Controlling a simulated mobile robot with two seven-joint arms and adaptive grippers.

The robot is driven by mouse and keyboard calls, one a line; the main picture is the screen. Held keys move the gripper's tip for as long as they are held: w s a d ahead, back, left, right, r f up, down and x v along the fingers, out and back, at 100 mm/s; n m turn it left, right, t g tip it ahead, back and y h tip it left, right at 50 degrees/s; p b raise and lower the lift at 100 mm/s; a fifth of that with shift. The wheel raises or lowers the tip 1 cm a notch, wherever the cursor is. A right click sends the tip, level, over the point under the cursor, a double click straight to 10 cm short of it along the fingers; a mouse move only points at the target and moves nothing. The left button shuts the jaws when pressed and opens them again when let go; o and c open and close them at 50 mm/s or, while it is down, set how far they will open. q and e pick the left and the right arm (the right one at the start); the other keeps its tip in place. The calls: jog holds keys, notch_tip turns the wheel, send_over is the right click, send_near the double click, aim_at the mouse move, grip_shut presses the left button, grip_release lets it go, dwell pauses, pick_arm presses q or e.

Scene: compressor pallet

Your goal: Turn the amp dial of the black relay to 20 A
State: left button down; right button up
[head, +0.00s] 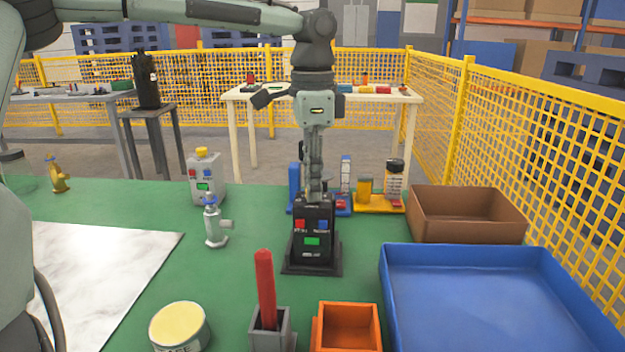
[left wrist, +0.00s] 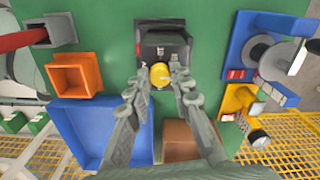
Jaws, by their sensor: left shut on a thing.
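The black relay (head: 313,243) stands upright on a dark base on the green table, with a red, a blue and a green patch on its front. It also shows in the left wrist view (left wrist: 163,45). Its round yellow amp dial (left wrist: 159,75) sits on top. My left gripper (head: 315,194) points straight down over the relay and is shut on the dial, with one fingertip on each side in the left wrist view (left wrist: 161,79). In the head view the fingers mostly hide the dial, and I cannot read its setting. My right gripper is not in view.
A grey relay (head: 204,183) with a yellow top and a grey valve fitting (head: 215,225) stand to the left. An orange bin (head: 347,308), a grey holder with a red stick (head: 265,290), a blue tray (head: 470,250) and a brown box (head: 466,228) are close by.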

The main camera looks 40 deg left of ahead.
pick_arm(q)
jog(key=c, duration=1.3)
grip_release()
notch_tip(320, 180, up, 12)
jog(key=shift+r, duration=0.1)
